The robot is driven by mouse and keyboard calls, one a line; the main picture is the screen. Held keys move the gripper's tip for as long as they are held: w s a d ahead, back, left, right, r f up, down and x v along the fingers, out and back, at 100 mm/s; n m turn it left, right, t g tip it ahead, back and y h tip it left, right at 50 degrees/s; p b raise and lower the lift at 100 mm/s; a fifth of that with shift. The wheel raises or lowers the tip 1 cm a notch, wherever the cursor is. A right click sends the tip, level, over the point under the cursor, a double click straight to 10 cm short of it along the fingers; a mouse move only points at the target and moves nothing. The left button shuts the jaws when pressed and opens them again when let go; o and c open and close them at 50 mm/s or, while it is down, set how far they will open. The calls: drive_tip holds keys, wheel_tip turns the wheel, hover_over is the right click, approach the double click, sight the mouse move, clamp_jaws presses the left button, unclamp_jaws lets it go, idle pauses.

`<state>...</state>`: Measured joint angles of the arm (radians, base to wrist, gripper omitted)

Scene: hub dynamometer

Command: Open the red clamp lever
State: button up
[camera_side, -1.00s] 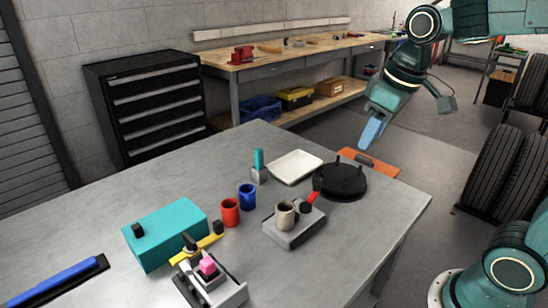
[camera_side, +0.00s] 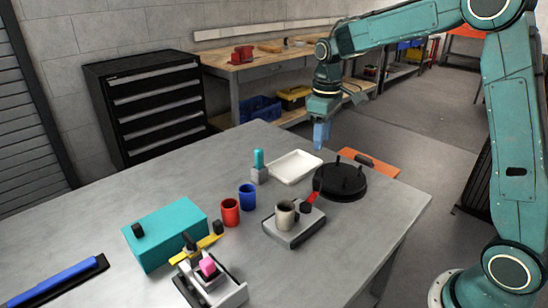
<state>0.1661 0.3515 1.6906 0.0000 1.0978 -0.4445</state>
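The red clamp lever (camera_side: 317,187) stands up at the right end of a grey clamp block (camera_side: 292,236), beside a black knob (camera_side: 305,208). A beige hollow cylinder (camera_side: 284,217) sits on the same block, left of the lever. My gripper (camera_side: 321,143) points down with blue fingers, above and behind the lever and clear of it. The fingers overlap in this view, so their opening is hidden. I see nothing held below them.
A black disc with pegs (camera_side: 341,182) lies just right of the lever. A white tray (camera_side: 294,167), blue cup (camera_side: 247,197), red cup (camera_side: 230,212) and teal box (camera_side: 165,236) stand nearby. The front right table corner is bare.

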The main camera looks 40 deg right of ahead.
sight(318, 179)
drive_tip(key=shift+f, duration=0.25)
wheel_tip(318, 179, down, 14)
drive_tip(key=shift+r, duration=0.25)
idle(0.6)
clamp_jaws()
